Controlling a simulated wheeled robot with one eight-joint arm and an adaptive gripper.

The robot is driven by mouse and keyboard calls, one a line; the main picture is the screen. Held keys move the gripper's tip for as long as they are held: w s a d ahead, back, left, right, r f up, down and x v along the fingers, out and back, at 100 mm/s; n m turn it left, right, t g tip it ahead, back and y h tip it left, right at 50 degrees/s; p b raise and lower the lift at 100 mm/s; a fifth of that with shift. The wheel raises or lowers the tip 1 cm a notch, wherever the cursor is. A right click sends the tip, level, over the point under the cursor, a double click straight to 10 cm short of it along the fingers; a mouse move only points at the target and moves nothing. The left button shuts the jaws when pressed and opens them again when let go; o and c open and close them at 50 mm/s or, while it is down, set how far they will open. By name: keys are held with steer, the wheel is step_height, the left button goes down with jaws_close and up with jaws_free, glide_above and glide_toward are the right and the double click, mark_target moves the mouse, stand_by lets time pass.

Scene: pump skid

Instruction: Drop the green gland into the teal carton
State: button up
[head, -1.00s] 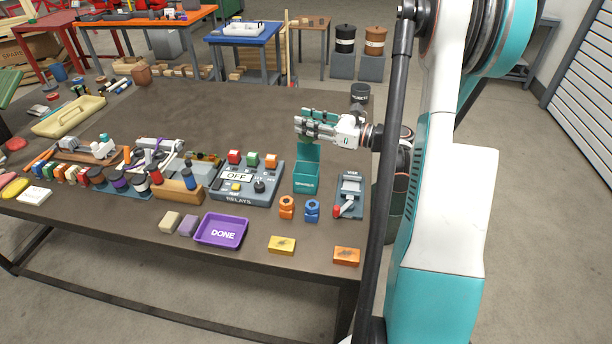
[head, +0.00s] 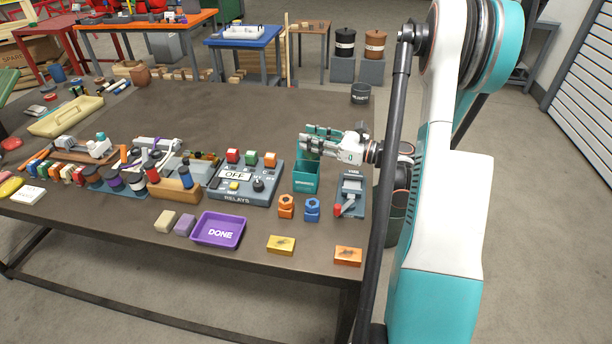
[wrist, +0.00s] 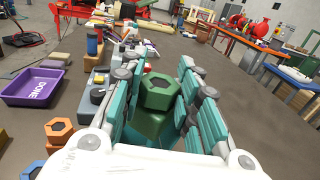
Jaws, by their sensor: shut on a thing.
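The teal carton (head: 306,182) stands on the brown bench, between the relay box and the grey vise. My gripper (head: 312,142) is just above the carton in the head view and covers its upper back part. In the wrist view, my gripper (wrist: 160,100) is shut on the green gland (wrist: 157,93), which has a hexagonal top with a dark hole. The gland sits upright between the teal finger pads. The fingers mostly hide the gland in the head view. I cannot tell whether its lower end is inside the carton's opening.
An orange gland (head: 286,206) and a blue gland (head: 312,209) stand in front of the carton. The relay box (head: 245,185) is close on its left, and the vise (head: 350,195) on its right. A purple DONE tray (head: 218,230) lies front left.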

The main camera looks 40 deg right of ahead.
steer(key=o, duration=1.2)
steer(key=v, duration=1.2)
